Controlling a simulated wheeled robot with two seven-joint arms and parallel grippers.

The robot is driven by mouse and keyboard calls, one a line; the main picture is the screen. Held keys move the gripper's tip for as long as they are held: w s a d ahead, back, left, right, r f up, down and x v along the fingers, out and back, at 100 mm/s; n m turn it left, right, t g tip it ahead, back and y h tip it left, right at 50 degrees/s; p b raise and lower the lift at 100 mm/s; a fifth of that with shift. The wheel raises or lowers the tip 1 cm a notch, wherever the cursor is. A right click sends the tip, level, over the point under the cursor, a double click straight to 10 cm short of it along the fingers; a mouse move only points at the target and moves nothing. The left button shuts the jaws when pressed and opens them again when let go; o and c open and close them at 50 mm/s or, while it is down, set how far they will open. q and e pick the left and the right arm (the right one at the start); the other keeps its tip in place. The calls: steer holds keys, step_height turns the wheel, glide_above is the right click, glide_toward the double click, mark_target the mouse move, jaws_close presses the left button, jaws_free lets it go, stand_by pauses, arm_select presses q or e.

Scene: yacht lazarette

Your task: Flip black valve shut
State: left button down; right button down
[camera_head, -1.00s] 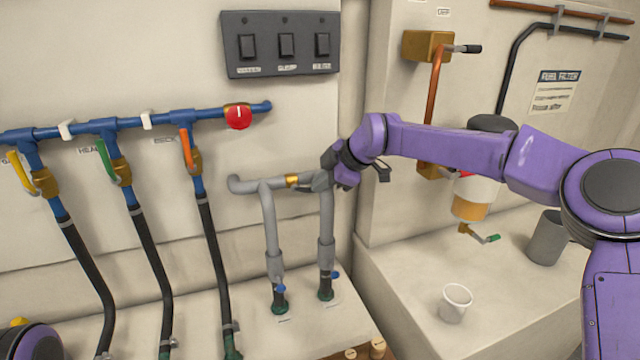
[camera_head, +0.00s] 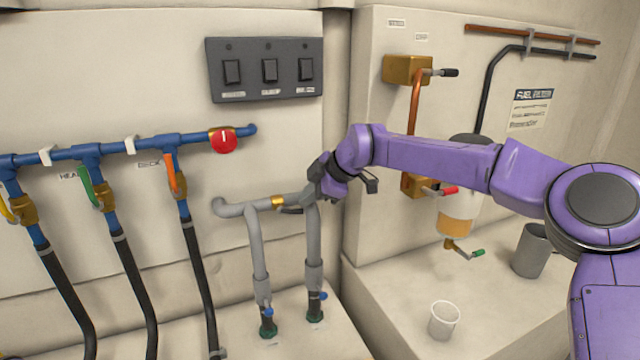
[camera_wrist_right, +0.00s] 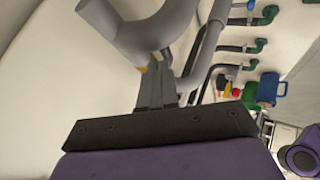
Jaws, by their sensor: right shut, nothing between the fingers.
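A brass valve body (camera_head: 278,202) sits in the horizontal run of the grey pipe (camera_head: 235,207). A short dark lever (camera_head: 291,210) shows just below it, close along the pipe and pointing right. My right gripper (camera_head: 308,192) is shut and empty at the right end of this run, partly hiding the pipe. In the right wrist view its closed fingers (camera_wrist_right: 155,88) reach up beside the grey pipe (camera_wrist_right: 160,30); contact is unclear. Another black-handled lever (camera_head: 445,72) sticks out right from a brass block (camera_head: 405,70), away from the gripper. My left gripper is out of view.
A blue manifold (camera_head: 130,147) with yellow, green and orange levers and a red knob (camera_head: 222,140) is at left. A switch panel (camera_head: 265,70) hangs above. A red-handled lever (camera_head: 442,190) and filter bowl are behind my right arm. A white cup (camera_head: 444,320) stands on the ledge.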

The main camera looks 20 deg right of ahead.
steer(key=a+b+v, duration=0.1)
steer(key=b+v, duration=0.1)
steer(key=v, duration=1.1)
steer(key=shift+s+r+b, duration=0.25)
steer(key=shift+r+b, duration=0.15)
steer(key=shift+a, duration=0.2)
